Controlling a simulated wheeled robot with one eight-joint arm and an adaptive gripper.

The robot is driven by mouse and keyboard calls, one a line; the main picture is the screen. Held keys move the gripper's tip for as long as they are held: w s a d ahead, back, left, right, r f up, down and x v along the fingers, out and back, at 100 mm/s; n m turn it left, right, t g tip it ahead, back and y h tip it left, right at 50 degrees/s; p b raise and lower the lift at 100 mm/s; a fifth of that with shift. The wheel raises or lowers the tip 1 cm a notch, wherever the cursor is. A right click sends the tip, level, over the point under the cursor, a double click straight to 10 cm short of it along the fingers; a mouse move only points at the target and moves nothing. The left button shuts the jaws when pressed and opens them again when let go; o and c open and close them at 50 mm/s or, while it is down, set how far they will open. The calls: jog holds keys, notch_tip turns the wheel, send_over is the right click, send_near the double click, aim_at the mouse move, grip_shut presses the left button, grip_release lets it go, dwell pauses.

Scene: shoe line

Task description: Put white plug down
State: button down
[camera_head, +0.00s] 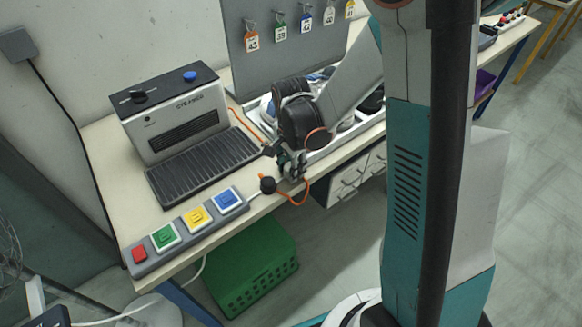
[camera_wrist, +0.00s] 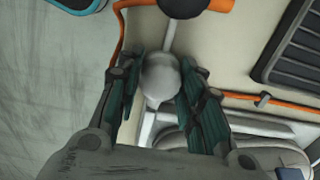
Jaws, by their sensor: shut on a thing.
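The white plug (camera_wrist: 160,78) is a pale, rounded piece between the two fingers of my gripper (camera_wrist: 160,88) in the wrist view, with a finger on either side. A pale stem or cable runs from it to a dark round piece (camera_wrist: 183,6) with orange parts at the top edge. In the head view my gripper (camera_head: 291,168) is low over the table's front edge, right of the dark round piece (camera_head: 268,185). The plug cannot be made out there. Whether it touches the table is unclear.
The steamer (camera_head: 172,112) with its black ribbed plate (camera_head: 205,165) stands left of my gripper. A button box (camera_head: 187,232) lies along the front edge of the table. An orange cord (camera_head: 303,196) loops near the edge. A green crate (camera_head: 250,268) is on the floor below.

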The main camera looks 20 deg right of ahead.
jog(key=shift+f, duration=0.15)
jog(key=c, duration=1.1)
grip_release()
notch_tip(320, 180, up, 12)
jog(key=p, duration=0.4)
jog(key=shift+s+r+n+t, duration=1.2)
jog(key=shift+s+r+n, duration=1.1)
jog(key=shift+s+n, duration=0.15)
jog(key=shift+s+r+n+t, duration=1.2)
jog(key=shift+s+r+n, duration=1.15)
jog(key=shift+s, duration=0.2)
jog(key=shift+s+r+n+t, duration=1.2)
jog(key=shift+s+r+n, duration=1.05)
jog(key=shift+s+n, duration=0.2)
